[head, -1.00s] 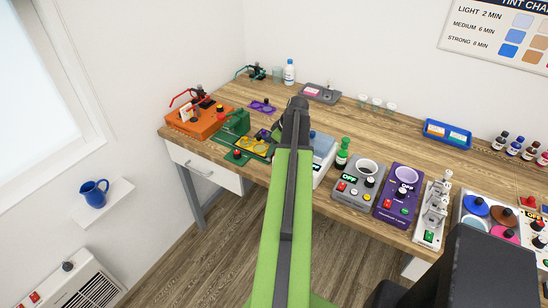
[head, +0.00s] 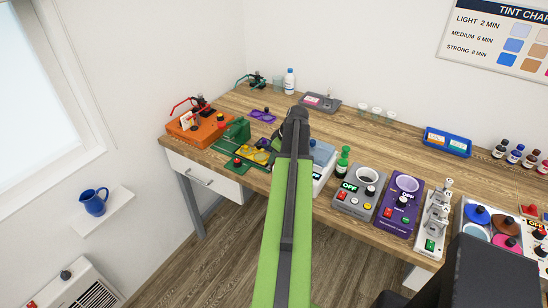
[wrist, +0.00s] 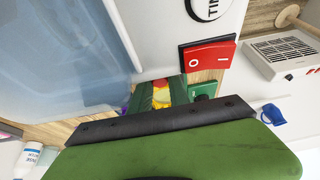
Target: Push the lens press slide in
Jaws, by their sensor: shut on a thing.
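My dark wrist covers the right part of that base in the head view, and my fingertips are hidden there.
A white box with a blue lid (head: 322,160) is close on the right of my wrist; its red switch (wrist: 208,54) is near my fingers in the wrist view. An orange unit (head: 197,121) stands to the left. The desk's back middle is mostly clear.

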